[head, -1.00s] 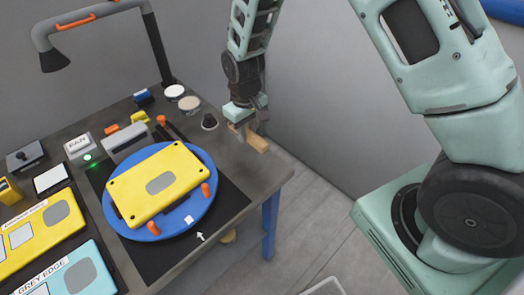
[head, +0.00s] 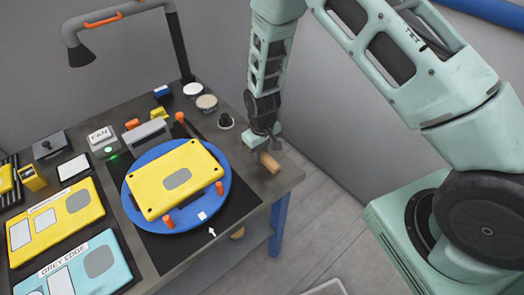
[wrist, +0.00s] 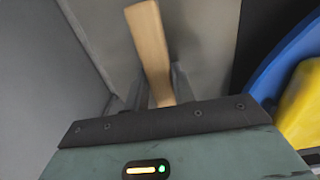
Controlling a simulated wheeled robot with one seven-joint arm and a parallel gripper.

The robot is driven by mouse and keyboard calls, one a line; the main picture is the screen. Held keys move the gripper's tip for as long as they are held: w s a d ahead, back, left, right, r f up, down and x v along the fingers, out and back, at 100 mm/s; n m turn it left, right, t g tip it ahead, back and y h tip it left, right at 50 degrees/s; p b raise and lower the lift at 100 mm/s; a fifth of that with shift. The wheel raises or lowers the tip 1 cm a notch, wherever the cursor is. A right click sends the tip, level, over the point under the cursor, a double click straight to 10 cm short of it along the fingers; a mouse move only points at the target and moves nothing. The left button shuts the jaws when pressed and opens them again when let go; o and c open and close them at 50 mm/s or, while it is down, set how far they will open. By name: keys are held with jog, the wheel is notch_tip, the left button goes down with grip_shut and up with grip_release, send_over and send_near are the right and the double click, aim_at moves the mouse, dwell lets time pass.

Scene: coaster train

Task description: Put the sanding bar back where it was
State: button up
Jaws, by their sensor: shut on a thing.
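The sanding bar (head: 269,162) is a tan wooden block, held in my gripper (head: 262,150) over the right end of the workbench in the head view. In the wrist view the bar (wrist: 150,45) sticks out beyond my gripper (wrist: 147,98), whose fingers are shut on it. The head view does not show clearly whether the bar touches the bench top. The far finger and the held end of the bar are partly hidden.
A blue turntable (head: 218,200) with a yellow plate (head: 175,178) and orange pegs stands left of my gripper. A black knob (head: 226,121) and round pads (head: 207,102) lie behind. The bench's right edge (head: 290,185) is close; the bench's right corner is otherwise bare.

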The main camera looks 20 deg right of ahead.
aim_at(262, 153)
jog(key=shift+f, duration=0.15)
jog(key=o, duration=0.9)
notch_tip(262, 153, up, 12)
jog(key=b, duration=0.4)
jog(key=s+a+r+n+y, duration=0.1)
jog(key=s+a+r+n, duration=0.1)
jog(key=s+a+r, duration=0.65)
jog(key=s+r, duration=0.2)
jog(key=s, duration=0.4)
jog(key=s+d+r+n, duration=0.1)
jog(key=s+r, duration=0.1)
jog(key=s, duration=0.4)
jog(key=s+d+r+n, duration=0.1)
jog(key=s+r, duration=0.1)
jog(key=s, duration=0.4)
jog(key=shift+s+d, duration=0.1)
jog(key=shift+s, duration=0.05)
